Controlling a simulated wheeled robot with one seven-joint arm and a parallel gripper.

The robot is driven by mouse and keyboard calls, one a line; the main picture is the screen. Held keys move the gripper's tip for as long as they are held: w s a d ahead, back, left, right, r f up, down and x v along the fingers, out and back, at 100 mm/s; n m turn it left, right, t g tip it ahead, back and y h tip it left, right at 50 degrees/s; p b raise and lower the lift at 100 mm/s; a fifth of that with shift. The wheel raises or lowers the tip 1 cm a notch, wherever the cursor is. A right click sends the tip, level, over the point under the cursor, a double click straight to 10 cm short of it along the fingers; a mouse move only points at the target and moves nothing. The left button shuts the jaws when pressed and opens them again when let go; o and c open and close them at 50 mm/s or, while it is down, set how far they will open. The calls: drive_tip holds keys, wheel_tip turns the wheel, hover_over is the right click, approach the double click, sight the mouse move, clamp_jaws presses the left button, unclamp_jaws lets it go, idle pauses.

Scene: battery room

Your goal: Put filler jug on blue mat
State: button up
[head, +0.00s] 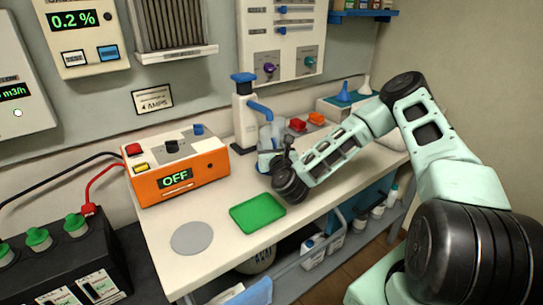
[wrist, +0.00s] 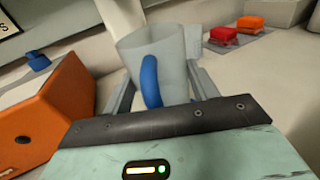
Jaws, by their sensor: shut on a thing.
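The filler jug (wrist: 140,50) is clear and grey with a curved blue handle. In the wrist view it stands between the two fingers of my gripper (wrist: 163,88), which is shut on it. In the head view the jug (head: 272,134) shows as a pale clear shape beside the pump bottle, partly hidden behind my gripper (head: 267,160). I cannot tell whether its base touches the bench. A green mat (head: 258,213) and a round grey mat (head: 192,238) lie on the bench nearer the front.
A white pump bottle (head: 243,118) with a blue spout stands close by the jug. An orange charger (head: 178,172) reading OFF stands to the left. Red and orange blocks (head: 307,122) lie behind my arm. The white bench (head: 225,200) is clear around the mats.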

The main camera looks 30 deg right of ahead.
drive_tip(key=shift+f+b, duration=0.55)
drive_tip(key=shift+f, duration=0.75)
drive_tip(key=shift+f, duration=0.15)
drive_tip(key=o, duration=1)
drive_tip(key=shift+o, duration=0.2)
drive_tip(key=shift+r, duration=0.2)
drive_tip(key=b+v, duration=0.2)
drive_tip(key=v, duration=1)
drive_tip(key=shift+s, duration=0.1)
